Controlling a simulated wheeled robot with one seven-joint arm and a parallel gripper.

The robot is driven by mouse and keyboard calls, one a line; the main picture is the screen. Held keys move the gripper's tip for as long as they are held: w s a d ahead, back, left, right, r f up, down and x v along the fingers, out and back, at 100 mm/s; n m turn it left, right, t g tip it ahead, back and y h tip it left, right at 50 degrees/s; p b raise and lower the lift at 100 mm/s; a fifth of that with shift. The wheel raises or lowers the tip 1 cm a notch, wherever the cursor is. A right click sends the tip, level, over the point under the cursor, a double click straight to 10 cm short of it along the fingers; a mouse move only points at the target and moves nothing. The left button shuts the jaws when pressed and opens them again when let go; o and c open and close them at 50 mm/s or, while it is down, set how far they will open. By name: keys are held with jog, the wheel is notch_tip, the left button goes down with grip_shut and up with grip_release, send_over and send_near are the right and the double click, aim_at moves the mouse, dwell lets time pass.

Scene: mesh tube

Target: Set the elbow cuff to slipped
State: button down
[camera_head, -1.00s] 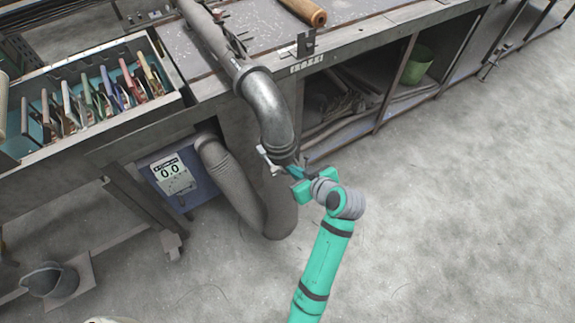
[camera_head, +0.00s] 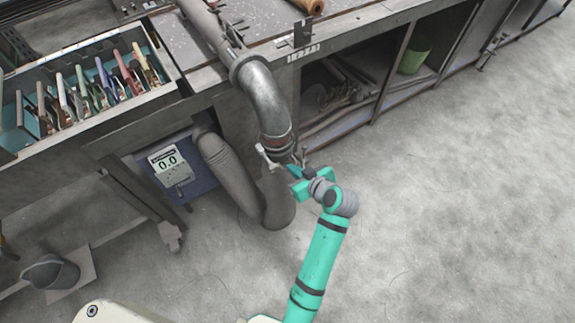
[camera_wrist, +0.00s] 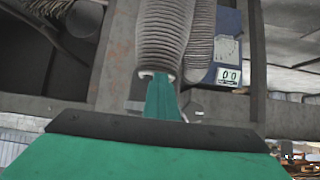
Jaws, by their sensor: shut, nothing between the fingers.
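The grey metal elbow (camera_head: 262,98) curves down from the bench edge in the head view. A reddish-brown band shows near its lower end (camera_head: 277,141), with the dark cuff (camera_head: 279,155) just below it. A pale lever-like tab (camera_head: 263,153) sticks out to the left of the cuff. My gripper (camera_head: 292,168) is at the cuff's lower right; I cannot tell whether it touches. In the wrist view, my gripper's teal fingers (camera_wrist: 161,97) are together and empty, in front of the ribbed hose (camera_wrist: 165,35) and a pale clip (camera_wrist: 157,73).
The ribbed hose (camera_head: 229,178) loops below the bench. A blue box (camera_head: 176,171) with a display reading 0.0 stands left of it. A tray of coloured-handled tools (camera_head: 150,97) sits at left. A green bin (camera_head: 414,56) is under the bench. Floor at right is clear.

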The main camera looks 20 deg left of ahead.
jog(key=shift+s+a, duration=0.1)
jog(key=shift+a, duration=0.1)
jog(key=shift+r, duration=0.15)
jog(key=w+a+r+v, duration=0.1)
jog(key=r+v, duration=0.1)
jog(key=v, duration=1.1)
jog(key=shift+w, duration=0.25)
jog(key=shift+f, duration=0.1)
